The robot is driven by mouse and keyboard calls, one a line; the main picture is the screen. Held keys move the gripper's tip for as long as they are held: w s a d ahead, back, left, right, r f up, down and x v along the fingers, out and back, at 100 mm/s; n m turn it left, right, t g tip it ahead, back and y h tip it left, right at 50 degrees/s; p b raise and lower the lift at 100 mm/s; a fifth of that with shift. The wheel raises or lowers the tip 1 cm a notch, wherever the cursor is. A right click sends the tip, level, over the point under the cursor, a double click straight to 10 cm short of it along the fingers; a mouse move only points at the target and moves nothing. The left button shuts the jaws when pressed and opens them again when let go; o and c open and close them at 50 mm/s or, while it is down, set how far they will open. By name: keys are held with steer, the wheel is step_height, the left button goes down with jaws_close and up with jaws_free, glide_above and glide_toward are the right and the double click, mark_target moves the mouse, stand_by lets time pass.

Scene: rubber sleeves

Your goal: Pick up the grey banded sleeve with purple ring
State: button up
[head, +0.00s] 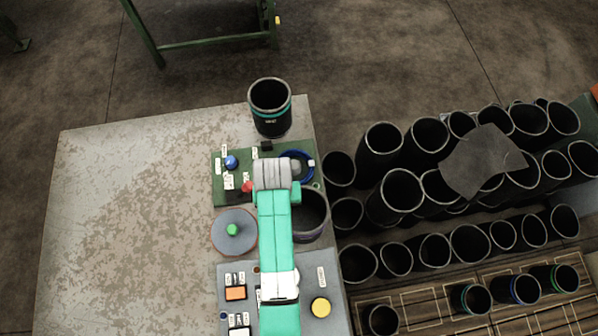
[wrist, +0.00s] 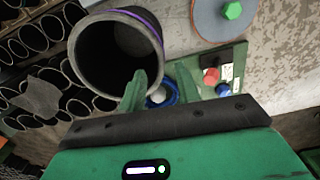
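The grey sleeve with a purple ring (wrist: 78,68) stands upright with its wide dark mouth up, at the upper left of the wrist view. The purple ring shows on its far side. In the head view the sleeve (head: 322,226) is at the table's right edge, partly hidden by my arm. My gripper (wrist: 160,88) is open and empty. Its left finger overlaps the sleeve's edge in the wrist view; I cannot tell whether they touch. In the head view the fingertips are hard to make out.
A black sleeve with a teal band (head: 271,118) stands at the table's far edge. A green board (head: 225,192) holds a blue ring (head: 308,157) and knobs. A grey disc (head: 220,242) lies beside my arm. Racks of several dark sleeves (head: 398,190) fill the right. The table's left is clear.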

steer(key=shift+s+d+f, duration=0.1)
steer(key=shift+s+f, duration=0.15)
steer(key=shift+f, duration=0.05)
steer(key=shift+s+f, duration=0.1)
steer(key=shift+f, duration=0.85)
step_height(320, 180, down, 5)
steer(key=shift+f, duration=0.1)
steer(key=shift+c, duration=0.4)
jaws_close()
